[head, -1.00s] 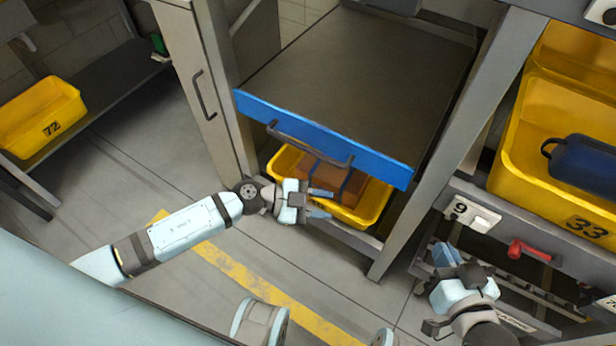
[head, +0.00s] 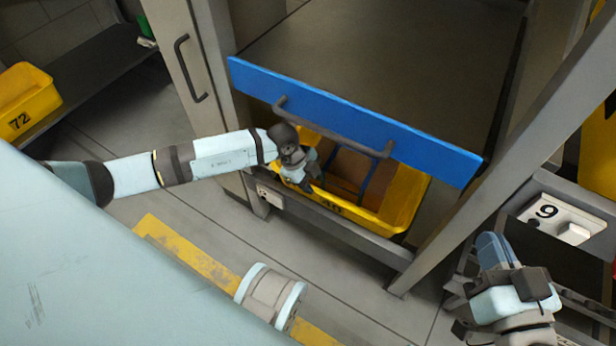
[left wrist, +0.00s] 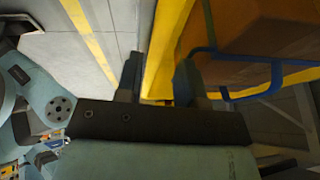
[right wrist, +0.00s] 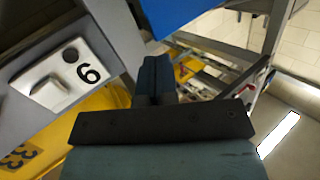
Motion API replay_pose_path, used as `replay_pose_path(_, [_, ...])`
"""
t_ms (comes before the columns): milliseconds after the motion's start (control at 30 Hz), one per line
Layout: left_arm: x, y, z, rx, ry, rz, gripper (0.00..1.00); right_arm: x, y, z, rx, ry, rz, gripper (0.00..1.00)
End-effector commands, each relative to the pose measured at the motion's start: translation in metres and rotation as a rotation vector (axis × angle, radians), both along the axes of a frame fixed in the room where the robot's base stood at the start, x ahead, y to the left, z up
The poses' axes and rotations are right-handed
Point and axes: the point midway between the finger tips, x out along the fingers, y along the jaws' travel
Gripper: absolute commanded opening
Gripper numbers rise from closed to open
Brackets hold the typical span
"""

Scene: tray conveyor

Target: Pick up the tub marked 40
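The yellow tub marked 40 (head: 400,212) sits on the low shelf under the blue-fronted drawer. Its mark is partly legible on the front wall. My left gripper (head: 307,184) is at the tub's front left rim. In the left wrist view its fingers (left wrist: 160,82) are apart, with the yellow tub wall (left wrist: 165,45) showing between them. I cannot tell whether they touch it. My right gripper (head: 490,246) is well to the right of the tub, and its fingers are together and empty in the right wrist view (right wrist: 155,80).
The blue drawer front (head: 350,120) with its dark handle overhangs the tub. A grey post (head: 500,150) stands right of it, beside a white panel marked 9 (head: 560,218). A yellow tub marked 72 (head: 25,100) is at the far left. The floor in front is clear.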

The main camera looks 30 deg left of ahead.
Motion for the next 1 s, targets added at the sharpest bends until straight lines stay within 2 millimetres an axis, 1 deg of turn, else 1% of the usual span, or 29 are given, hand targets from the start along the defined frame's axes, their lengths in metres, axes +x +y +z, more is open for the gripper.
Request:
replay_pose_path(33, [0.001,-0.004,-0.013,-0.002,0.0,0.0,0.35,0.003,-0.002,-0.004,-0.016,-0.029,-0.001,0.0])
replay_pose_path(100, [0.002,-0.008,-0.022,-0.002,0.0,0.0,0.35,0.006,-0.003,-0.004,-0.035,-0.062,-0.002,0.0])
replay_pose_path(233, [0.005,-0.015,-0.035,-0.003,-0.001,-0.001,0.35,0.01,-0.006,-0.002,-0.066,-0.111,-0.005,0.0])
replay_pose_path(400, [0.006,-0.018,-0.041,-0.002,-0.001,-0.001,0.35,0.013,-0.008,0.001,-0.082,-0.146,-0.006,0.0])
replay_pose_path(667, [0.006,-0.018,-0.041,-0.003,-0.001,-0.001,0.35,0.013,-0.007,0.003,-0.083,-0.15,-0.007,0.0])
replay_pose_path(700, [0.006,-0.018,-0.041,-0.003,-0.001,-0.001,0.26,0.013,-0.007,0.003,-0.083,-0.15,-0.007,0.0])
replay_pose_path(767, [0.006,-0.018,-0.041,-0.003,-0.001,-0.001,0.12,0.013,-0.007,0.003,-0.083,-0.15,-0.007,0.0])
replay_pose_path(800, [0.006,-0.018,-0.041,-0.003,-0.001,-0.001,0.03,0.013,-0.007,0.003,-0.083,-0.149,-0.007,0.0])
replay_pose_path(833, [0.006,-0.018,-0.041,-0.003,-0.001,-0.001,0.0,0.013,-0.007,0.003,-0.083,-0.149,-0.007,0.0])
replay_pose_path(967, [0.006,-0.018,-0.041,-0.003,-0.001,-0.001,0.0,0.013,-0.007,0.002,-0.084,-0.148,-0.007,0.0])
replay_pose_path(1000, [0.009,-0.019,-0.037,-0.008,-0.01,-0.001,0.0,0.013,-0.007,0.003,-0.084,-0.148,-0.007,0.0])
